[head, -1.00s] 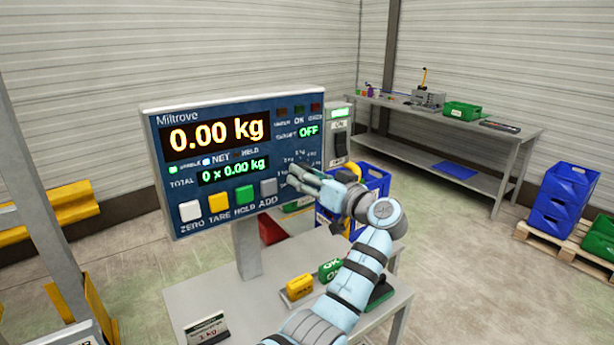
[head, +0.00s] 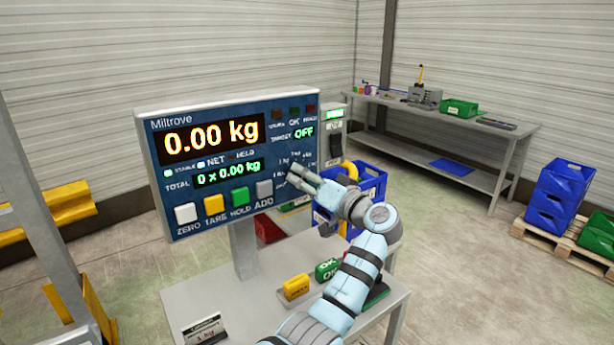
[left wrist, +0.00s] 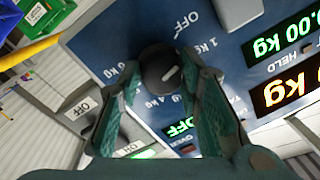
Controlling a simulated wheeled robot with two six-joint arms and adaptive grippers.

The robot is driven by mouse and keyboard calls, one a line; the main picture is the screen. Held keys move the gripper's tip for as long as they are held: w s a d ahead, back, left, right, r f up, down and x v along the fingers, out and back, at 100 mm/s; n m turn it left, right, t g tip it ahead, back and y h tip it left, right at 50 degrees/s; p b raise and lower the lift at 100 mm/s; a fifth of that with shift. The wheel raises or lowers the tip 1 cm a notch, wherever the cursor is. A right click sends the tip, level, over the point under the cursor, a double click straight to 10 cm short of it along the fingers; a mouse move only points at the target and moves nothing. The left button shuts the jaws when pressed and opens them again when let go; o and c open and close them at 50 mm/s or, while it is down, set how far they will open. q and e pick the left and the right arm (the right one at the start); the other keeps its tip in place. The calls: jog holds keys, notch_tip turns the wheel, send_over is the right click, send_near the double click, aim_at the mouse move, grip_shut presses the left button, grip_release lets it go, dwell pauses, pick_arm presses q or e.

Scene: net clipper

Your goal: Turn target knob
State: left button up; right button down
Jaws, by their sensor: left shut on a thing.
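The target knob (left wrist: 158,70) is a dark round dial with a white pointer line on the blue scale panel (head: 225,115), seen in the left wrist view. Labels OFF, 1 kg and 4 kg are printed around it. The pointer slants to the upper right there, on the side of OFF and 1 kg; its exact setting is unclear. My left gripper (left wrist: 162,88) is shut on the knob, one finger on each side. In the head view my left gripper (head: 300,178) covers the knob at the panel's lower right. The TARGET readout (head: 304,131) shows OFF. My right gripper is not in view.
The main display (head: 213,138) reads 0.00 kg. White, yellow, green and grey buttons line the panel's bottom. A yellow block (head: 296,287) and a green OK block (head: 327,269) lie on the table below. Blue crates (head: 350,190) stand behind my arm.

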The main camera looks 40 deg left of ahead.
pick_arm(q)
jog(key=shift+r+m+p, duration=0.15)
jog(key=shift+m+p, duration=0.3)
jog(key=shift+m, duration=0.65)
jog(key=shift+r+m+p, duration=0.1)
jog(key=shift+m+p, duration=0.35)
jog(key=shift+m, duration=0.65)
jog(key=o, duration=1.1)
jog(key=shift+s+a+f, duration=0.1)
jog(key=shift+a, duration=0.1)
jog(key=shift+f, duration=0.1)
jog(key=v, duration=1.2)
jog(key=shift+a+f, duration=0.1)
jog(key=shift+f, duration=0.05)
